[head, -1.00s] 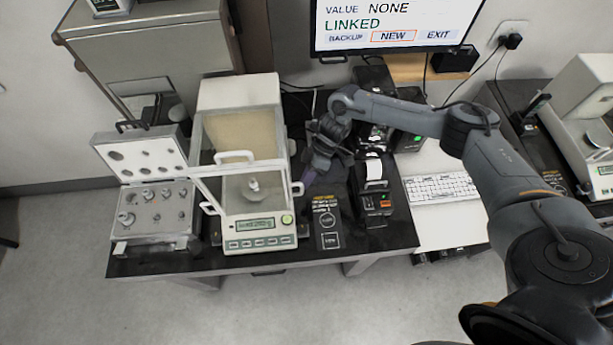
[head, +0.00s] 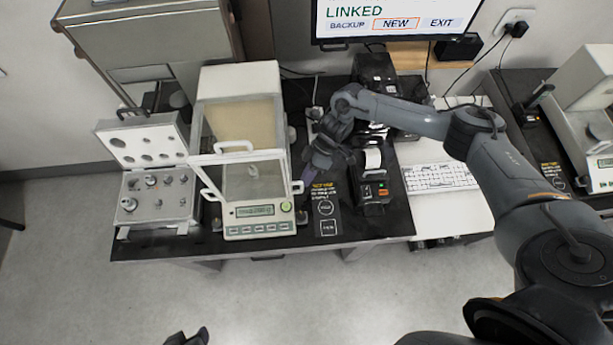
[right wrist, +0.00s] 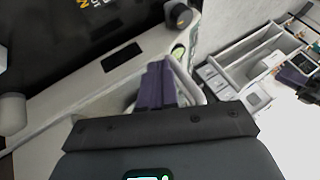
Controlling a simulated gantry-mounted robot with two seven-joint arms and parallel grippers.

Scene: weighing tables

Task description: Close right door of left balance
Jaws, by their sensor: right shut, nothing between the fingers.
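The left balance (head: 258,232) is a white box with glass walls on the black table. A small weight (head: 253,168) shows inside. Its right door's white handle (head: 298,187) is near the front right corner; I cannot tell whether a gap is left. My right gripper (head: 306,179) is just right of this handle, shut and empty. In the right wrist view its purple fingers (right wrist: 157,84) are together beside the white loop handle (right wrist: 190,82); contact is unclear. My left gripper (head: 188,338) only peeks in at the bottom edge, its jaws unclear.
An open weight case (head: 128,205) stands left of the balance. A printer (head: 374,190) and a dark marked pad (head: 326,222) lie to the right of the balance. A keyboard (head: 440,178) is farther right. Floor in front is clear.

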